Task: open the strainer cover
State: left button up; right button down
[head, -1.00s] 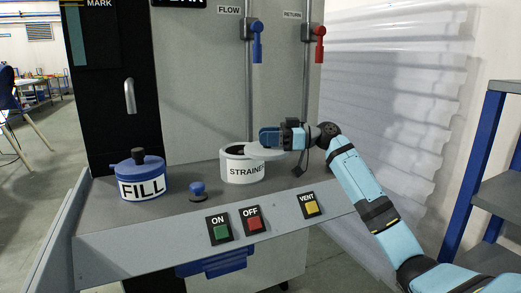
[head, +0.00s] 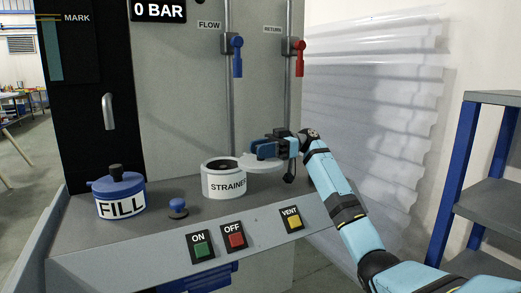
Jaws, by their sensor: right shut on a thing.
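The strainer (head: 226,185) is a white, labelled cylinder on the grey console ledge, in the middle of the head view. Its cover (head: 258,164) is a flat, pale disc, off to the right of the opening and overlapping the right part of the rim. The dark inside of the strainer shows at the left of the cover. My right gripper (head: 266,151) is shut on the cover at its far right side. I cannot tell whether the cover still touches the rim. My left gripper is not in view.
A blue-lidded FILL pot (head: 120,196) and a blue knob (head: 178,208) stand left of the strainer. ON, OFF and VENT buttons (head: 291,219) line the front slope. Blue (head: 237,55) and red (head: 300,57) valve handles hang behind. A shelf rack (head: 490,185) stands at right.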

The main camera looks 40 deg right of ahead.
jog(key=c, duration=0.8)
grip_release()
pick_arm(q)
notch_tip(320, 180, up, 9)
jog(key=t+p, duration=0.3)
jog(key=p, duration=0.3)
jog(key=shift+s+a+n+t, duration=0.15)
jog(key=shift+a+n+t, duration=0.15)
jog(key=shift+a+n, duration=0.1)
pick_arm(e)
notch_tip(320, 180, up, 20)
jog(key=shift+r, duration=0.1)
